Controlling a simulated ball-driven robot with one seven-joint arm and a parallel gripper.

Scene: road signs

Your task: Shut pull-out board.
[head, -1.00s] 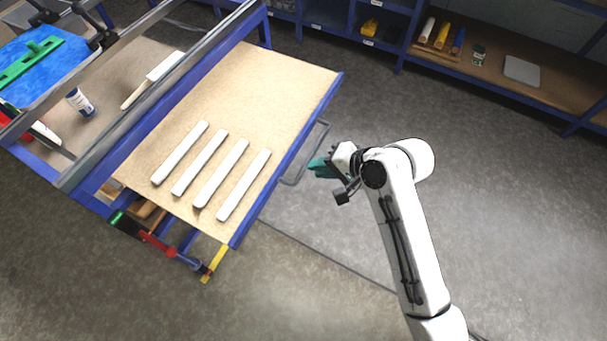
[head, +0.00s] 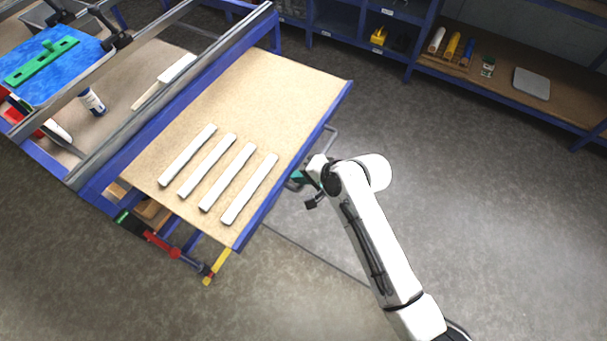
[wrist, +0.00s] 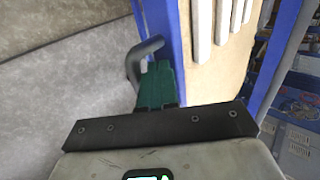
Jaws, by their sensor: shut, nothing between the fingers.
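The pull-out board (head: 270,95) is a tan sheet with a blue front edge, extended from the blue-framed workbench. Several white bars lie side by side on it. A grey bar handle (head: 328,140) sticks out from its front edge, and also shows in the wrist view (wrist: 133,62). My gripper (head: 296,180) has green fingers and is beside the front edge, at the handle. In the wrist view my gripper (wrist: 158,82) is shut, its fingertips close to the handle and blue edge. I cannot tell whether they touch. In the head view my wrist partly hides the fingers.
The workbench (head: 150,90) carries a blue sheet, a green tool, a brush and a small bottle. Red and yellow clamps (head: 190,258) hang below the board's near corner. Shelves (head: 500,75) stand at the back. The grey floor right of my arm is clear.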

